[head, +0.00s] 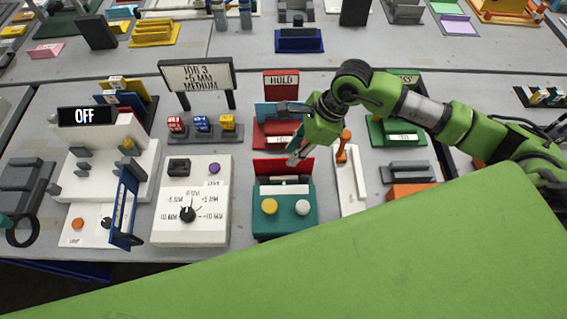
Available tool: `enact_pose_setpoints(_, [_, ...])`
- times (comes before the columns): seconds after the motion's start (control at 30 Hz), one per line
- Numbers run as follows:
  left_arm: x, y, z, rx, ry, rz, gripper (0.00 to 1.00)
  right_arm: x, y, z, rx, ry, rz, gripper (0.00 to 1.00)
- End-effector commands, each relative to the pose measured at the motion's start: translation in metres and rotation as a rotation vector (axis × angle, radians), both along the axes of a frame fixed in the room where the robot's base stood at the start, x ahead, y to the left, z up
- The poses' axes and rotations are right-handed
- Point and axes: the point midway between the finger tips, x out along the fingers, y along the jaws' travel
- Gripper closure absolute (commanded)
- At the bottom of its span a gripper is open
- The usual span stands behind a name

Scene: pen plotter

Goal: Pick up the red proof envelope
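A flat red piece (269,166), which looks like the red proof envelope, stands upright at the back of a teal box (284,222) with a yellow and a white knob. My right gripper (294,158) points down at its right upper part, overlapping it in the picture. The fingers are small and partly hidden, so I cannot tell whether they are open, shut or touching the red piece.
A red stand with a HOLD sign (281,79) is behind the gripper. An orange-handled tool (344,147) stands close on the right by a white tray (350,188). A white dial box (175,228) is left of the teal box. The lower right is blocked from view.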

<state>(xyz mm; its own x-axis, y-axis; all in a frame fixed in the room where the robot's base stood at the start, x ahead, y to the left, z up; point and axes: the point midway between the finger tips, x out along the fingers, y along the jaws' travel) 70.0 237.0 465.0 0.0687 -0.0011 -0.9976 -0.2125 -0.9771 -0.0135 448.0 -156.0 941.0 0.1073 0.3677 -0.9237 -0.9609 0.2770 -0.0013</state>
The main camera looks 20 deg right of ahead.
Motion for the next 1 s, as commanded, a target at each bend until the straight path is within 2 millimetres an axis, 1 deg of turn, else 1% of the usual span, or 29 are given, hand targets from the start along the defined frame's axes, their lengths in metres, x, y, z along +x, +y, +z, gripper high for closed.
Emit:
enact_pose_setpoints(0.07, [0.0, 0.0, 0.003, 0.0, 0.0, 0.0, 0.6, 0.001, 0.004, -0.006, 0.001, 0.001, 0.0, 0.77])
enact_pose_setpoints(0.17, [0.004, -0.001, 0.005, -0.001, -0.006, 0.0, 0.6, 0.002, 0.005, -0.012, 0.0, 0.0, 0.001, 0.77])
enact_pose_setpoints(0.27, [0.017, -0.001, 0.013, -0.002, -0.022, -0.001, 0.6, 0.003, 0.009, -0.017, 0.001, 0.001, 0.001, 0.77])
enact_pose_setpoints(0.4, [0.03, -0.003, 0.03, -0.005, -0.043, -0.001, 0.6, 0.008, 0.017, -0.034, 0.001, 0.003, -0.001, 0.77])
enact_pose_setpoints(0.5, [0.03, -0.003, 0.033, -0.005, -0.043, -0.001, 0.6, 0.01, 0.022, -0.049, 0.001, 0.003, 0.0, 0.77])
enact_pose_setpoints(0.6, [0.026, -0.003, 0.034, -0.005, -0.038, -0.001, 0.6, 0.011, 0.024, -0.057, 0.0, 0.0, 0.0, 0.77])
enact_pose_setpoints(0.83, [0.018, -0.002, 0.032, -0.004, -0.026, -0.001, 0.6, 0.012, 0.024, -0.06, 0.0, -0.001, 0.001, 0.77])
enact_pose_setpoints(0.87, [0.018, -0.002, 0.032, -0.003, -0.025, -0.001, 0.6, 0.011, 0.024, -0.06, 0.0, -0.001, 0.001, 0.8])
enact_pose_setpoints(0.9, [0.017, -0.002, 0.032, -0.003, -0.025, -0.001, 0.6, 0.011, 0.024, -0.06, 0.0, -0.001, 0.001, 0.89])
enact_pose_setpoints(0.93, [0.017, -0.002, 0.032, -0.003, -0.024, -0.001, 0.6, 0.011, 0.024, -0.059, 0.0, -0.001, 0.001, 0.96])
enact_pose_setpoints(0.97, [0.017, -0.002, 0.032, -0.003, -0.024, -0.001, 0.6, 0.011, 0.024, -0.059, 0.0, -0.001, 0.001, 1.0])
enact_pose_setpoints(1.0, [0.017, -0.002, 0.032, -0.003, -0.024, -0.001, 0.6, 0.011, 0.024, -0.059, 0.0, -0.001, 0.001, 1.0])
